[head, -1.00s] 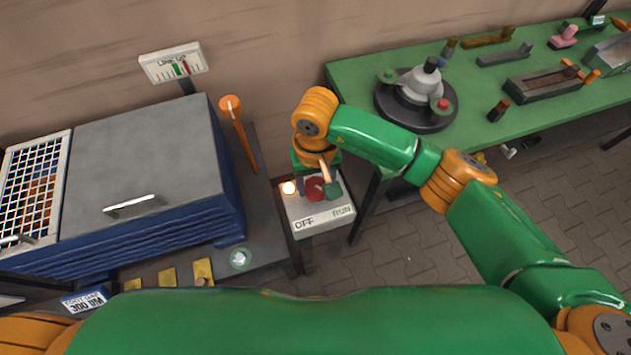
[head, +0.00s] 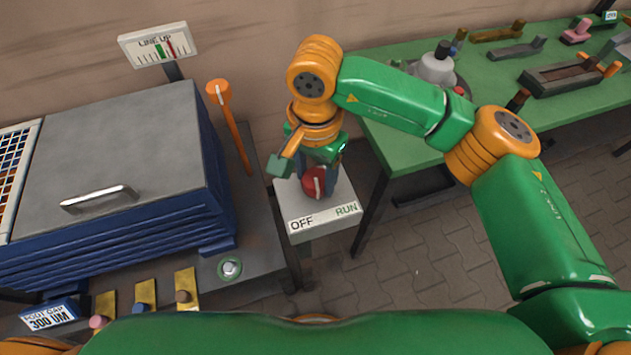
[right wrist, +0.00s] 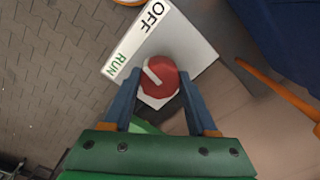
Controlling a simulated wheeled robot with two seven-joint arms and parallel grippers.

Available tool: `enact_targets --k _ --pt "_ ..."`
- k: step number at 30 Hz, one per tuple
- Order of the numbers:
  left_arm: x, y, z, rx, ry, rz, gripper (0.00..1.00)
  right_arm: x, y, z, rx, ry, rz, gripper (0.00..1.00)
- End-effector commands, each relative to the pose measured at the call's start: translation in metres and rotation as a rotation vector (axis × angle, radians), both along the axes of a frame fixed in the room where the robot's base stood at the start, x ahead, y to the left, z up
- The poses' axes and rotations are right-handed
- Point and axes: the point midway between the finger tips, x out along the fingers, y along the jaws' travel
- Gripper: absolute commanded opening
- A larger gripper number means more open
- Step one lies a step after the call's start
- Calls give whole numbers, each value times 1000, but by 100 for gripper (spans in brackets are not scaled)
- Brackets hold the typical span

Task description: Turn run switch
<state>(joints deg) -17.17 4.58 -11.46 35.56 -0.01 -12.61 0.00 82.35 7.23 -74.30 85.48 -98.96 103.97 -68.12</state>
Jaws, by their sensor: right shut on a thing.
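The run switch is a red round knob (head: 314,182) with a white mark, on top of a pale box (head: 322,221) lettered OFF and RUN. My right gripper (head: 318,185) comes down on it from above. In the right wrist view the blue fingers (right wrist: 160,84) lie on both sides of the red knob (right wrist: 163,80), shut on it. The knob's white mark points toward the lettered edge; I cannot tell exactly which word it faces. The gripper covers the back of the box top. My left gripper is not in view.
A blue cabinet with a grey lid (head: 115,150) and an orange-topped lever (head: 232,125) stand left of the box. A green workbench (head: 500,85) with tools stands right. A LINE UP gauge (head: 158,45) is at the back.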

Motion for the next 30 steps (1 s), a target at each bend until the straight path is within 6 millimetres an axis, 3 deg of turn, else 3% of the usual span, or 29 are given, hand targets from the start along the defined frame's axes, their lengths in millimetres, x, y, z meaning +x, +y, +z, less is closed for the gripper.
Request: enact_targets --k 3,15,30 --pt "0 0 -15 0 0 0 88 1 0 -4 1 -6 -108 2" --pt "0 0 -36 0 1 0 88 1 0 -1 2 -4 -412 2" --pt "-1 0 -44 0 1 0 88 1 0 1 2 -5 -558 2"
